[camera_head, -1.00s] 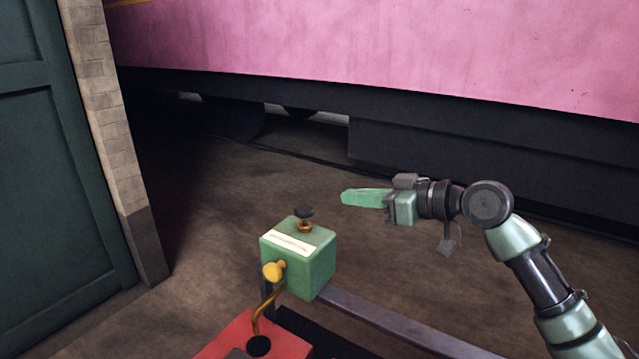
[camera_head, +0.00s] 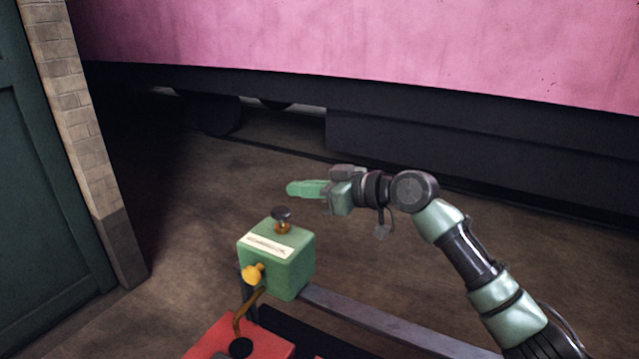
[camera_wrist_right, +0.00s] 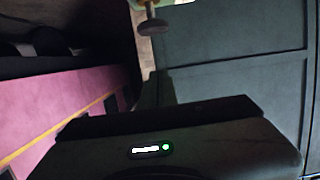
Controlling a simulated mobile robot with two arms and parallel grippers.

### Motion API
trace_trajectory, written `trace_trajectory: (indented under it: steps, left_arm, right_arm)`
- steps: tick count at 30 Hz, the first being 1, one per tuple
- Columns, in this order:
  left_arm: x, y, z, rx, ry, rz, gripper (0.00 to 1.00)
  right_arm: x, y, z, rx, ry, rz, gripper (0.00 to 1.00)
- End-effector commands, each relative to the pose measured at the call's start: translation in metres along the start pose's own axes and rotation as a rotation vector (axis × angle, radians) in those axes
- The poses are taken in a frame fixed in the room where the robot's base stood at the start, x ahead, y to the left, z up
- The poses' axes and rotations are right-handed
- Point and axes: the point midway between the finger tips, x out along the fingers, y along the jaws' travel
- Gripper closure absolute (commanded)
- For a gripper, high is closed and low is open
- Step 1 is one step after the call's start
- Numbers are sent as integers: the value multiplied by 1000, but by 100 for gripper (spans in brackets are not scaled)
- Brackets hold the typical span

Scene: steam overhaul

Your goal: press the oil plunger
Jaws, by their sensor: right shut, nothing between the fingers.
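The oil plunger (camera_head: 282,216) is a dark knob on a brass stem, standing up from the top of a green box (camera_head: 287,271) with a white label on its top. It is also at the top of the right wrist view (camera_wrist_right: 153,26), hanging into the picture. My right gripper (camera_head: 291,189) is shut and empty, its green fingers pointing left. In the head view its tip appears just above the plunger knob, with a gap between them. The wrist view's lower part is filled by my own dark wrist housing. My left gripper is not in view.
A yellow knob (camera_head: 252,275) sticks out of the box's front, and a brass pipe (camera_head: 241,318) runs down to a red surface (camera_head: 215,340). A grey rail (camera_head: 380,322) extends right. A brick pillar (camera_head: 80,130) and green door stand left; a pink vehicle (camera_head: 350,45) spans the back.

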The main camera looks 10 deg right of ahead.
Motion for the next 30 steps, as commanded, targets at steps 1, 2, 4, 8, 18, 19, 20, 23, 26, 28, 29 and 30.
trace_trajectory:
  steps: [1, 2, 4, 8, 18, 19, 20, 23, 26, 28, 29, 30]
  left_arm:
    - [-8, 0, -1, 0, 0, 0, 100]
    - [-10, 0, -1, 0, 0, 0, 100]
    - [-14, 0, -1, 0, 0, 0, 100]
    - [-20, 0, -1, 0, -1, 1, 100]
    - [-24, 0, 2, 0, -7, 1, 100]
    - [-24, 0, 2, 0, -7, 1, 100]
    - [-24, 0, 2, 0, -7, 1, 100]
    - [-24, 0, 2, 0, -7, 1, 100]
    - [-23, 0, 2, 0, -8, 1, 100]
    - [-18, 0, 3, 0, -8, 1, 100]
    - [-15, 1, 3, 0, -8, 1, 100]
    - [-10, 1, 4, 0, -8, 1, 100]
  right_arm:
    - [11, -1, -4, 2, 0, -2, 100]
    - [17, 0, -4, 3, -1, -1, 100]
    - [31, -1, -4, 1, -1, -1, 100]
    - [34, 0, 21, 4, -4, 1, 100]
    - [39, 0, 40, -1, -1, 0, 100]
    - [39, 0, 40, -1, -1, 0, 100]
    - [39, 0, 40, -1, -1, 0, 100]
    - [39, 0, 40, -1, 0, 0, 100]
    - [39, 0, 40, -1, -1, 0, 100]
    - [40, 0, 44, 0, 0, 0, 100]
    - [41, 0, 47, 0, 0, 0, 100]
    - [42, 0, 51, 0, 0, 0, 100]
